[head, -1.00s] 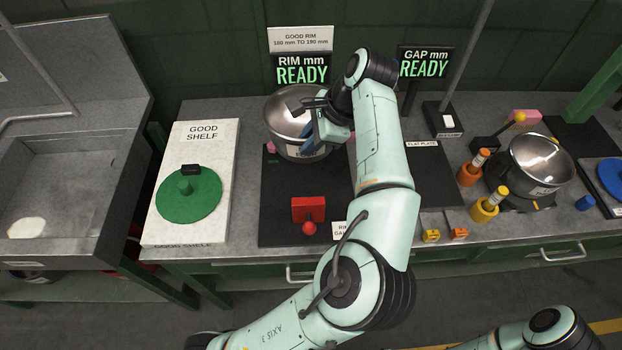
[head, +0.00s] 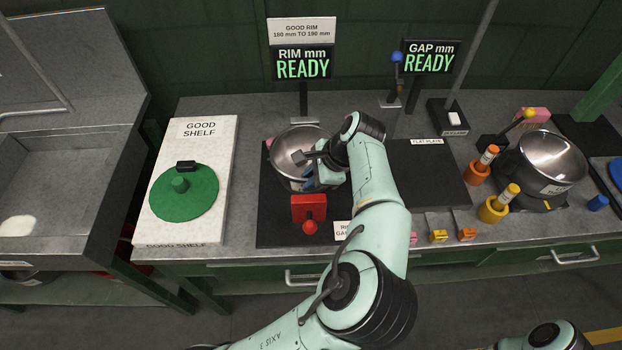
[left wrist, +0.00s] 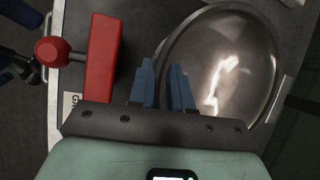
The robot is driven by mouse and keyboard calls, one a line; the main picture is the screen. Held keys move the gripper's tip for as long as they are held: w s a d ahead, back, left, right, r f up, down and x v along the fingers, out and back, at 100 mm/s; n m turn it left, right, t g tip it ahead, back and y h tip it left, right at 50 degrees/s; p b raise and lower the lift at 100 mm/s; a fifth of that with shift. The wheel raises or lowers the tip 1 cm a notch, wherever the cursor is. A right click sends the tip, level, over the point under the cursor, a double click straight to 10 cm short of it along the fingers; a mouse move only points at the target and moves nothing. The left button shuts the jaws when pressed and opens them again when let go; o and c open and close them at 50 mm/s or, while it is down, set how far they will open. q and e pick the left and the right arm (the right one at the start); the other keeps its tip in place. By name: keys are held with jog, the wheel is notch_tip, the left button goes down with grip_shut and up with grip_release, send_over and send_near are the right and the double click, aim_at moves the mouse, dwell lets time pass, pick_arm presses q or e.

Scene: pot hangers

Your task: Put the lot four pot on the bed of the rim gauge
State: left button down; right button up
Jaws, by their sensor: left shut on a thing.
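A shiny steel pot (head: 290,142) is over the black bed of the rim gauge (head: 275,225), behind the gauge's red block (head: 309,207). I cannot tell whether its base touches the bed. My left gripper (head: 312,179) is shut on the pot's near wall. In the left wrist view the blue fingers (left wrist: 175,88) straddle the edge of the pot (left wrist: 225,60), and the red block (left wrist: 101,60) stands apart to the left. The pot's lot marking is hidden. My right gripper is not in view.
A white good shelf (head: 215,145) with a green lid (head: 183,193) stands left. The flat plate (head: 430,172) lies right of my arm. Farther right are another steel pot (head: 548,160), orange and yellow holders, and small blocks. Two displays (head: 303,65) stand behind.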

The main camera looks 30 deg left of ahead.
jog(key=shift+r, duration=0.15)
pick_arm(q)
jog(key=c, duration=1.1)
grip_release()
jog(key=shift+f, duration=0.1)
jog(key=shift+o, duration=0.2)
jog(key=shift+r, duration=0.3)
jog(key=p+v, duration=0.3)
jog(key=v, duration=0.8)
jog(key=shift+d+r+p, duration=0.25)
jog(key=shift+r+p, duration=0.05)
jog(key=shift+p, duration=0.1)
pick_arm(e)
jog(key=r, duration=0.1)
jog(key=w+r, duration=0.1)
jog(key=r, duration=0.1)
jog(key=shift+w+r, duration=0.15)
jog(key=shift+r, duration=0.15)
